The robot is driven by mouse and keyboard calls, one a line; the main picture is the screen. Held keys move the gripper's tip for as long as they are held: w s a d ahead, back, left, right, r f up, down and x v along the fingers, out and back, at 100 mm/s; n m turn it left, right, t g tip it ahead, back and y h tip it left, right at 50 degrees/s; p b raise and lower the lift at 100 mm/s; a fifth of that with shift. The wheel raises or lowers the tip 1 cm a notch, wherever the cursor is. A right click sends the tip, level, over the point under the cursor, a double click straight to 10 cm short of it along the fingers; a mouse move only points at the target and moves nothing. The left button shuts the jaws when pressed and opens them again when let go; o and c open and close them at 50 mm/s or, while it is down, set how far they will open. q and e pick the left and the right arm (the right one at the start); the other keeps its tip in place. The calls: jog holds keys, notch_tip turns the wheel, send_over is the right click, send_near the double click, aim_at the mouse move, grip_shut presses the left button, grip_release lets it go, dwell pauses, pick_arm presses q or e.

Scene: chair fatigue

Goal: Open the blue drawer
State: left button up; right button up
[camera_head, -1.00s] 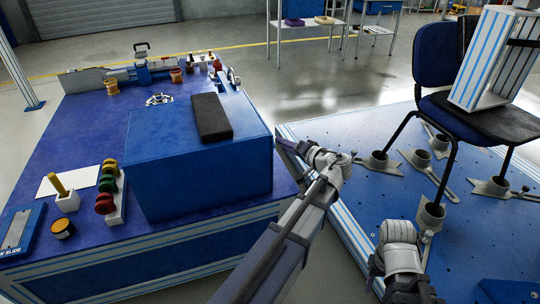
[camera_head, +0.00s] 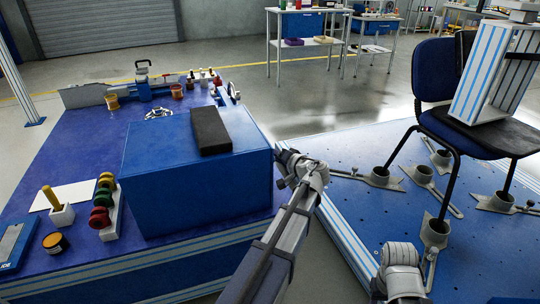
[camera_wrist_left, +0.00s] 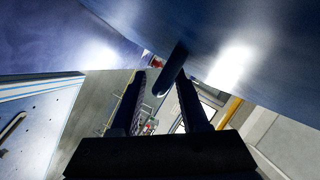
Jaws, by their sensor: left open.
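A blue box-shaped cabinet (camera_head: 195,185) sits on the blue-topped workbench (camera_head: 88,130). The drawer front is not visible in the head view; it seems to be on the cabinet's right side, turned away. My left gripper, by the cabinet's right edge, has its fingers hidden there. In the left wrist view my left gripper (camera_wrist_left: 160,80) is open. A dark rounded handle (camera_wrist_left: 170,72) sticks out from a blue surface (camera_wrist_left: 235,35) and reaches between the two fingers. I cannot tell whether the fingers touch it.
A dark block (camera_head: 210,130) lies on the cabinet. A blue perforated platform (camera_head: 365,215) with metal clamps and a chair (camera_head: 450,90) lies to the right, past a floor gap.

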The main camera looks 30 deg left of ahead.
pick_arm(q)
jog(key=shift+a, duration=0.1)
grip_shut()
dwell(0.3)
dwell(1.1)
